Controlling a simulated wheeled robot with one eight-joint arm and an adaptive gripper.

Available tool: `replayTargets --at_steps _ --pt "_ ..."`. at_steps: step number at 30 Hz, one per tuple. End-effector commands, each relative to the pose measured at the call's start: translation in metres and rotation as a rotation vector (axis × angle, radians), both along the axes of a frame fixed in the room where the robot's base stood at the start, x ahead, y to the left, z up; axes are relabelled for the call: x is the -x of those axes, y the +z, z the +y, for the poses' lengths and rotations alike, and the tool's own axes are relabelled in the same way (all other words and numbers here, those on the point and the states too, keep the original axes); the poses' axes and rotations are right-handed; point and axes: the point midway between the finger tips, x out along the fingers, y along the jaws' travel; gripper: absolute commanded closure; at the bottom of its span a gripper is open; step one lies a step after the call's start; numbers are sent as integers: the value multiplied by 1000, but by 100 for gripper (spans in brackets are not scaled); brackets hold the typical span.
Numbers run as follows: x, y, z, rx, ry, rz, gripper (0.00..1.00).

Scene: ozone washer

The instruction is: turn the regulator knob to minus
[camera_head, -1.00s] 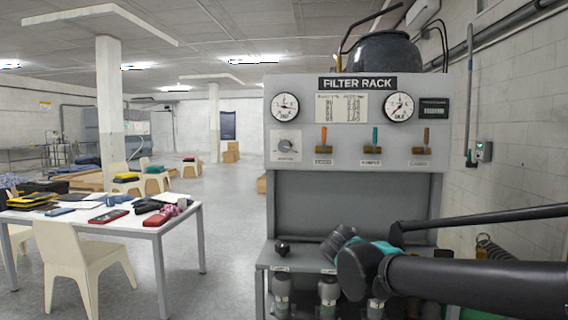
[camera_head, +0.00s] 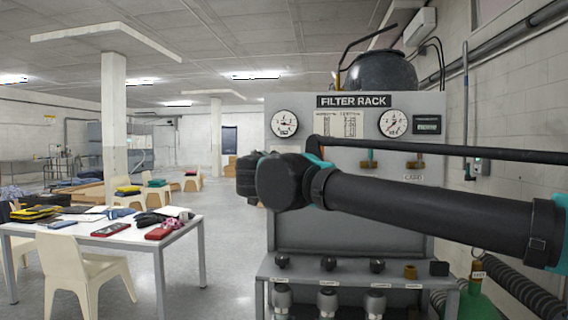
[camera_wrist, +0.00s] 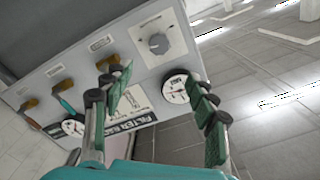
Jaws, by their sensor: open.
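In the head view my arm covers the knob's place on the panel (camera_head: 350,120). My gripper (camera_wrist: 160,105) is open and empty in the wrist view, its green-padded fingers spread to either side. The knob appears beyond the fingertips and between them, with a gap. The marking at the knob is too small to read. In the head view the gripper itself is hidden behind my arm.
Two gauges (camera_head: 284,124) (camera_head: 394,123) sit on the panel. Small levers (camera_wrist: 66,104) stand beside the knob in the wrist view. A shelf with several black knobs (camera_head: 328,263) juts out below. A table (camera_head: 190,228) with a chair (camera_head: 82,258) stands at left.

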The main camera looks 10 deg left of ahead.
Motion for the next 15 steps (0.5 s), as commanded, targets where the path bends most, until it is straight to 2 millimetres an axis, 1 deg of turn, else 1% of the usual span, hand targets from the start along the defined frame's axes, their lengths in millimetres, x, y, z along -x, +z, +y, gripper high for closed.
replayTargets --at_steps 15 --pt "-100 -1 -6 1 -6 2 42"
